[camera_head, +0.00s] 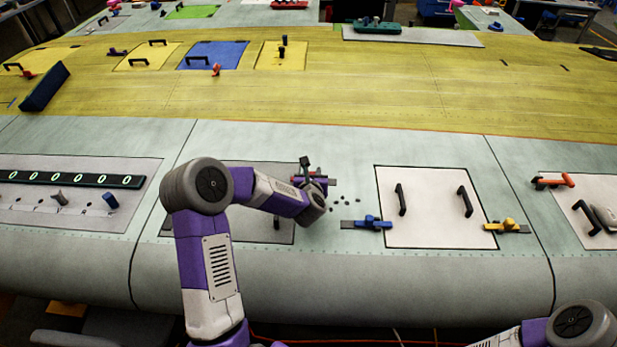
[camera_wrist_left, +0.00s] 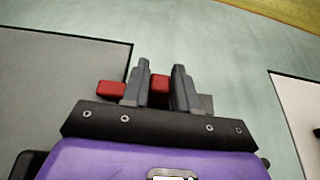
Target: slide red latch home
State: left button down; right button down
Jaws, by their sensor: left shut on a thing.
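The red latch (camera_wrist_left: 112,89) shows in the left wrist view at the right edge of a grey panel (camera_wrist_left: 50,90). Its bar points left and reaches over the panel's edge. My left gripper (camera_wrist_left: 159,82) is shut on the latch's red block, with one grey finger on each side. In the head view the latch (camera_head: 332,181) is a small red patch, mostly hidden by my left gripper (camera_head: 308,172) and wrist. The grey panel (camera_head: 255,178) is partly covered by my left arm. My right gripper is not in view; only part of my right arm shows at the lower right.
A blue latch (camera_head: 371,222) and a yellow latch (camera_head: 507,226) sit on either side of a white panel (camera_head: 428,238) with black handles. Several small dark spots lie near the blue latch. An orange latch (camera_head: 553,181) is farther right. The yellow wing surface (camera_head: 350,95) behind is mostly clear.

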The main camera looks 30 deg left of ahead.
pick_arm(q)
jog(key=shift+s+a, duration=0.1)
jog(key=shift+a, duration=0.05)
jog(key=c, duration=1)
grip_release()
jog(key=shift+s+a, duration=0.1)
jog(key=shift+a, duration=0.05)
jog(key=shift+o, duration=0.2)
jog(key=shift+s+d+r, duration=0.1)
jog(key=shift+d, duration=0.1)
jog(key=shift+b+v, duration=0.45)
jog(key=shift+v, duration=3.15)
